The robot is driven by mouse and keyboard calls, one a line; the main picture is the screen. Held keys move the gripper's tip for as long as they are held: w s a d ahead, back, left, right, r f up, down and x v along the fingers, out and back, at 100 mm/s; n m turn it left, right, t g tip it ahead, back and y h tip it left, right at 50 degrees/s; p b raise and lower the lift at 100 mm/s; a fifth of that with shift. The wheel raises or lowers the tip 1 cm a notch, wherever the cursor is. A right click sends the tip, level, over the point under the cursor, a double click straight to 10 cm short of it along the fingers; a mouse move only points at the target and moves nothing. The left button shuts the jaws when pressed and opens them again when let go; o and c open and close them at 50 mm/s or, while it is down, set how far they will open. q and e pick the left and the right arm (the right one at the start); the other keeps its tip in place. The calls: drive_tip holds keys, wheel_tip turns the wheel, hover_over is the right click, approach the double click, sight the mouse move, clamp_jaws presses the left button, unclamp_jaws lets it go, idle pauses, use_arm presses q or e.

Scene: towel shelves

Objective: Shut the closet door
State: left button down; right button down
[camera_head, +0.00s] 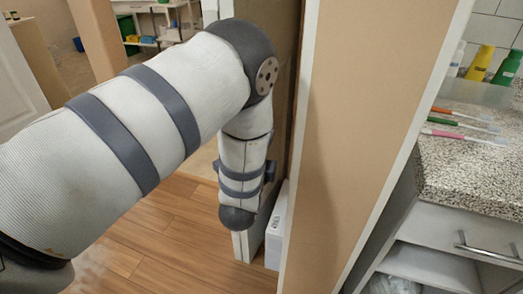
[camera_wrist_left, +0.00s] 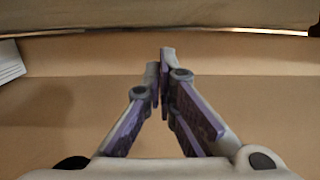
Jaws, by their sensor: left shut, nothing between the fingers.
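A brown upright panel (camera_head: 283,48), seemingly the closet door, stands behind my left arm in the head view. My left gripper (camera_wrist_left: 164,60) is shut and empty in the left wrist view, in front of a plain tan surface (camera_wrist_left: 60,115). I cannot tell whether the fingertips touch it. My right gripper is in neither view.
A tan, white-edged partition (camera_head: 365,110) stands right of my arm. A speckled counter (camera_head: 460,170) with toothbrushes and bottles is at the far right, above a drawer (camera_head: 465,235). A white box-like object (camera_head: 276,232) is low beside the partition. Wooden floor (camera_head: 155,245) is open at lower left.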

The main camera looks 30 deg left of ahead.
use_arm(q)
drive_tip(key=shift+w+a, duration=0.25)
drive_tip(key=shift+a, duration=0.9)
drive_tip(key=shift+w+a, duration=0.25)
drive_tip(key=shift+a, duration=0.85)
drive_tip(key=shift+a+f, duration=0.1)
